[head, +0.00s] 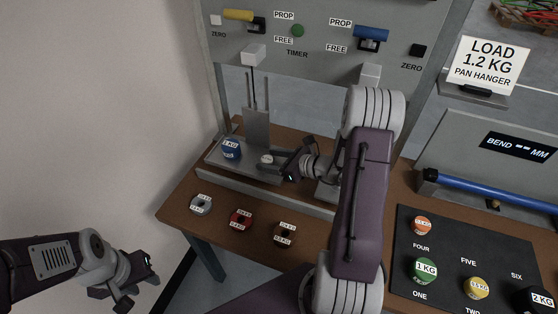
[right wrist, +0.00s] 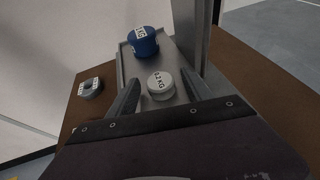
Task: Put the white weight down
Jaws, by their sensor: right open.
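The small white weight (right wrist: 158,90), labelled 0.2 KG, sits on a grey metal tray (right wrist: 127,66). It also shows in the head view (head: 266,159) on the tray of the left-hand hanger. My right gripper (head: 288,168) is open beside it. In the right wrist view its two fingers (right wrist: 159,88) stand on either side of the white weight, with a gap visible at each side. A blue weight (right wrist: 143,42), labelled 1 KG, sits behind it on the same tray. My left gripper (head: 138,283) hangs open and empty at the lower left, away from the table.
A dark mat (head: 440,245) with several labelled weights lies at right. An upright bar (right wrist: 190,35) rises close beside the white weight. A blue rod (head: 485,188) lies behind the mat.

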